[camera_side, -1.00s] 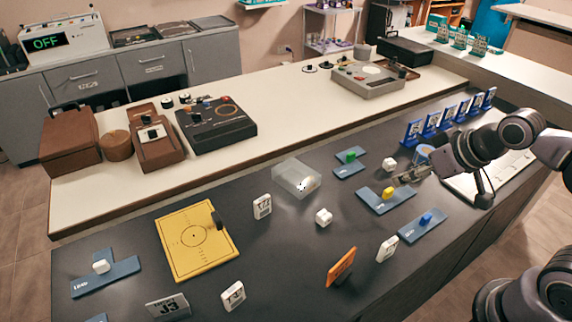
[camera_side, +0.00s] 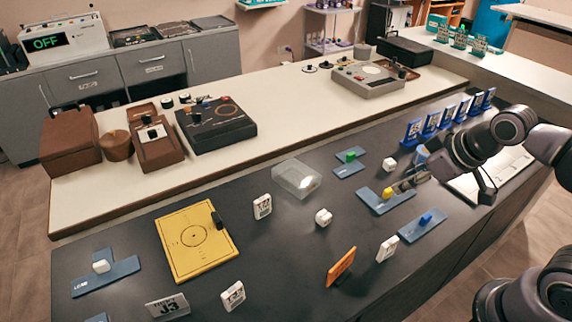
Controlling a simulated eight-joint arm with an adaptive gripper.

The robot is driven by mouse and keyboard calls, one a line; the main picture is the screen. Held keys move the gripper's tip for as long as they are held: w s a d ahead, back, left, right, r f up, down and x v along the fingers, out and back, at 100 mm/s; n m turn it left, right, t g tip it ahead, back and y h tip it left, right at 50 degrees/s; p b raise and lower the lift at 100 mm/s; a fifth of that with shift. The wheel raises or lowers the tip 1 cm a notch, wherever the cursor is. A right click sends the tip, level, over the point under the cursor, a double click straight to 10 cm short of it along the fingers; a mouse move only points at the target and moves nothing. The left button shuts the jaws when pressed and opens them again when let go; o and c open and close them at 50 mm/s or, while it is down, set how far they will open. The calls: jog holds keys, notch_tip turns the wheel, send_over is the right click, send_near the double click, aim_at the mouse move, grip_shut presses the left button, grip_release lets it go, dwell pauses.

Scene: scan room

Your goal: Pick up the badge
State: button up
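Several badge-like cards stand on the dark bench, and I cannot tell which is the badge. They are an orange card (camera_side: 341,266), a white card (camera_side: 387,248) to its right, a white card (camera_side: 262,206) near the middle, another white card (camera_side: 233,295) at the front, and a grey plate marked J3 (camera_side: 167,306). My gripper (camera_side: 402,187) is at the right, close to the yellow block (camera_side: 388,194) on a blue plate (camera_side: 372,201). It is away from all these cards. Its fingers are small and blurred, so their opening and any contact with the block are unclear.
A clear box (camera_side: 296,179) and a white cube (camera_side: 323,217) stand mid-bench. A yellow board (camera_side: 180,262) lies left. Other blue plates carry a green block (camera_side: 350,156) and a blue block (camera_side: 426,219). Blue stands (camera_side: 432,122) line the back right. The front middle is mostly clear.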

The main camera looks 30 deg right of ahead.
aim_at(391, 241)
jog(key=s+a+f+n+g, duration=0.1)
jog(key=n+g, duration=0.1)
jog(key=n, duration=0.3)
jog(key=s+a+f+n+g, duration=0.1)
jog(key=n+g, duration=0.1)
jog(key=n, duration=0.3)
jog(key=s+a+f+n+g, duration=0.1)
jog(key=a+f+n+g, duration=0.1)
jog(key=n, duration=0.3)
jog(key=shift+s+a+f+n, duration=0.1)
jog(key=shift+s+n, duration=0.25)
jog(key=shift+n, duration=0.05)
jog(key=shift+f, duration=2.85)
jog(key=shift+w+f, duration=0.15)
jog(key=shift+f, duration=0.5)
jog(key=shift+w+f, duration=0.15)
jog(key=shift+f, duration=1.7)
grip_shut()
